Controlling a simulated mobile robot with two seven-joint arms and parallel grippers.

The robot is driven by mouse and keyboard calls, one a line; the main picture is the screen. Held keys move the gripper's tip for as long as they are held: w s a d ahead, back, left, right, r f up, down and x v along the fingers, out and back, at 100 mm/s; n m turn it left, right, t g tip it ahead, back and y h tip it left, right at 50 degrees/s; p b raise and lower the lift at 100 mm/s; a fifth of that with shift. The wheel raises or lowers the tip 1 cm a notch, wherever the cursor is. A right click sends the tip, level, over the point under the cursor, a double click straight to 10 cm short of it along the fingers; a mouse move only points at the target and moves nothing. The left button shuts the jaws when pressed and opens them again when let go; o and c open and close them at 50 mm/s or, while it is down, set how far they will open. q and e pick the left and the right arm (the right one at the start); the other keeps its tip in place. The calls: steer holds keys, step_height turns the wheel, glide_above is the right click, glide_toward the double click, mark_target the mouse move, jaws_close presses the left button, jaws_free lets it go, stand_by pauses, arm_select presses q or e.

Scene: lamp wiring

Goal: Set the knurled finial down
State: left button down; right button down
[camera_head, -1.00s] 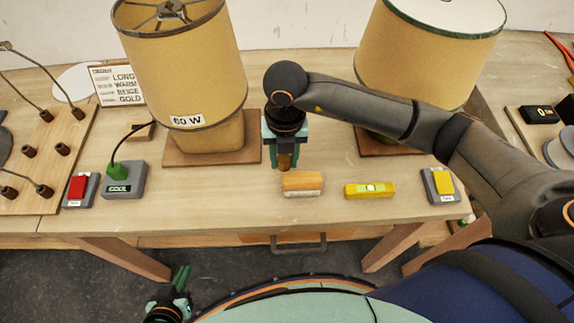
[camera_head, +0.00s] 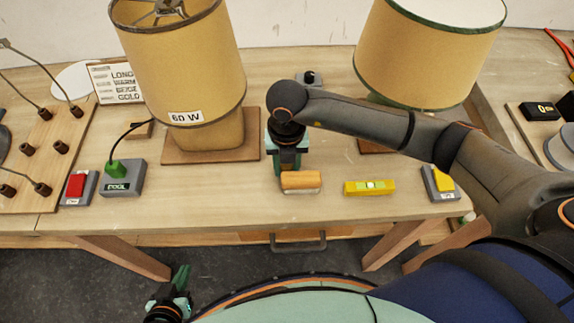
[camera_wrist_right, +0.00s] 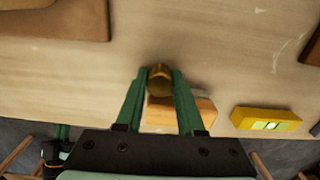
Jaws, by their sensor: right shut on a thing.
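The knurled finial (camera_wrist_right: 160,82) is a small brass-brown cylinder between the fingertips of my right gripper (camera_wrist_right: 160,75) in the right wrist view. My right gripper (camera_head: 287,166) is shut on it and points down, low over the front middle of the table (camera_head: 225,195). In the head view the finial is mostly hidden by the gripper and the wooden block; I cannot tell whether it touches the tabletop. My left gripper (camera_head: 181,278) hangs below the table's front edge, away from the finial; its finger gap is unclear.
An orange-brown wooden block (camera_head: 301,180) lies close beside the right gripper, with a yellow level (camera_head: 369,187) to its right. Lamps with tan shades (camera_head: 185,75) (camera_head: 425,50) stand behind. Switch boxes (camera_head: 124,180) (camera_head: 440,185) sit left and right. Bare table lies left of the gripper.

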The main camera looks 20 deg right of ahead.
steer(key=c, duration=0.6)
jaws_free()
steer(key=shift+s+f, duration=0.15)
steer(key=shift+f, duration=0.4)
steer(key=shift+o, duration=0.4)
steer(key=shift+d, duration=0.2)
step_height(320, 180, up, 14)
steer(key=shift+w+f+p, duration=0.2)
steer(key=shift+p, duration=0.2)
steer(key=shift+a, duration=0.2)
